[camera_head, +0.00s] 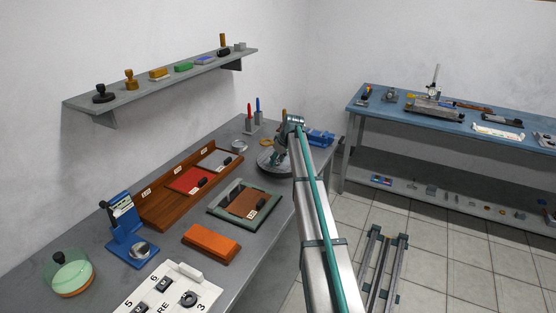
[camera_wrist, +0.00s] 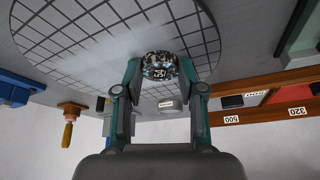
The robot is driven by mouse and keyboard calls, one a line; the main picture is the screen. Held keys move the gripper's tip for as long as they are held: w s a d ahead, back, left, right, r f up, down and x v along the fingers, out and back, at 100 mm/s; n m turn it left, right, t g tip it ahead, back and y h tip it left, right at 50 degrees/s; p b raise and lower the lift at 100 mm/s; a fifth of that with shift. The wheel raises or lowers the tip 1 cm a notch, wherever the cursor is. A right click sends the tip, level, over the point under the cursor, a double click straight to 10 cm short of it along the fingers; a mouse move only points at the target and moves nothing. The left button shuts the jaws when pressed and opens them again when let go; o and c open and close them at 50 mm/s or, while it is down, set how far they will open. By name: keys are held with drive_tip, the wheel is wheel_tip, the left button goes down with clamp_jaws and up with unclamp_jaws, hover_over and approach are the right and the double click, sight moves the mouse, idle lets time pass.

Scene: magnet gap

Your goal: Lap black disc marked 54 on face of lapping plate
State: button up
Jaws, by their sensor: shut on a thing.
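My gripper (camera_wrist: 160,78) is shut on a small dark, speckled disc (camera_wrist: 160,66) with a pale mark; the mark is too small to read surely. The lapping plate (camera_wrist: 85,32), a round grey plate with a grid of dark lines, fills the upper left of the wrist view. The disc overlaps the plate's lower right part in that view; I cannot tell if they touch. In the head view, the plate (camera_head: 268,166) sits at the bench's far end with my gripper (camera_head: 280,155) over it. The disc is not clear there.
Left of the plate are a wooden rack (camera_head: 150,214) with labelled sheets and a framed brown board (camera_head: 225,212). An orange block (camera_head: 211,243) and a white board (camera_head: 172,295) lie nearer. Behind the plate are a red and a blue marker (camera_head: 258,107) and a blue vise (camera_head: 321,137).

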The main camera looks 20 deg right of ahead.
sight(287, 155)
drive_tip(key=shift+w+d, duration=0.95)
drive_tip(key=shift+d, duration=0.25)
drive_tip(key=shift+w+d, duration=1)
drive_tip(key=shift+d, duration=0.15)
drive_tip(key=shift+w+d, duration=0.95)
drive_tip(key=shift+d, duration=0.25)
drive_tip(key=shift+a, duration=0.1)
drive_tip(key=shift+s+a, duration=1.5)
drive_tip(key=shift+a, duration=0.25)
drive_tip(key=shift+s+a, duration=1.45)
drive_tip(key=shift+a, duration=0.3)
drive_tip(key=shift+w+d, duration=0.1)
drive_tip(key=shift+w+d+b, duration=0.1)
drive_tip(key=shift+w+d, duration=0.85)
drive_tip(key=shift+d, duration=0.2)
drive_tip(key=shift+w+d+b, duration=0.15)
drive_tip(key=shift+w+d, duration=0.8)
drive_tip(key=shift+d, duration=0.25)
drive_tip(key=shift+w+d+b, duration=0.1)
drive_tip(key=shift+w+d, duration=0.85)
drive_tip(key=shift+d, duration=0.2)
